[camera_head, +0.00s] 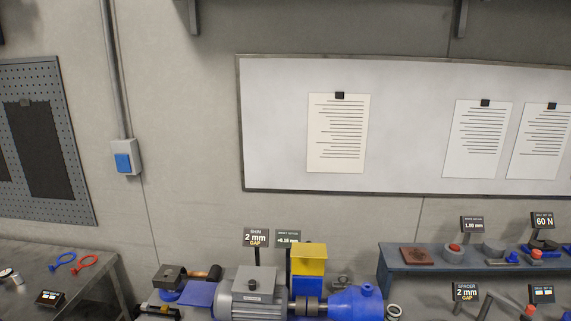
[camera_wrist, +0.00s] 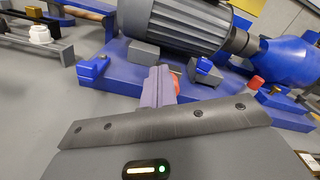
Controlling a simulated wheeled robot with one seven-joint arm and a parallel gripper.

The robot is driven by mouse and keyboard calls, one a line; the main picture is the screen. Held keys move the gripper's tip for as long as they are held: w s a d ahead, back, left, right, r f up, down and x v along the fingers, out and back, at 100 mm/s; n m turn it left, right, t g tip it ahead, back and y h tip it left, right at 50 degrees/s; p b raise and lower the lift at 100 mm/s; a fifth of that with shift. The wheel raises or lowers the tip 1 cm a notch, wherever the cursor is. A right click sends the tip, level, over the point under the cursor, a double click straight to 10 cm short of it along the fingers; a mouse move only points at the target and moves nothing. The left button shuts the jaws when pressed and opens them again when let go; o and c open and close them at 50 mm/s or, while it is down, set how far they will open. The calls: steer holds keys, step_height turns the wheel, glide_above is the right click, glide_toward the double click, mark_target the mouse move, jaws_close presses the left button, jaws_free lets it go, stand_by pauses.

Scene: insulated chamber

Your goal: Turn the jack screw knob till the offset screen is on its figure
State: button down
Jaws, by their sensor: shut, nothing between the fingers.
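The offset screen (camera_head: 288,238) is a small dark display on a post behind the grey motor; it seems to read about +0.15 mm, but the print is tiny. The grey motor (camera_head: 252,291) sits on a blue base, which also shows in the wrist view (camera_wrist: 130,80). My gripper (camera_wrist: 158,75) is shut and empty, its tips at the near edge of the blue base. A red part (camera_wrist: 176,76) shows just right of the fingertips, partly hidden; I cannot tell whether they touch. A second red knob (camera_wrist: 256,83) stands farther right. I cannot tell for sure which is the jack screw knob.
A blue-grey shelf (camera_head: 400,262) with small parts is at right.

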steer(key=shift+s+d+p, duration=0.1)
steer(key=shift+d+p, duration=0.5)
steer(key=shift+p, duration=0.6)
steer(key=shift+r, duration=0.15)
steer(key=shift+a+r+p, duration=0.15)
steer(key=shift+r+p, duration=0.2)
steer(key=shift+p, duration=0.2)
steer(key=shift+s+a+r+p, duration=0.15)
steer(key=shift+s+p, duration=0.2)
steer(key=shift+s, duration=0.6)
steer(key=shift+s+a+p, duration=0.15)
steer(key=shift+s+p, duration=0.2)
steer(key=shift+s, duration=1.65)
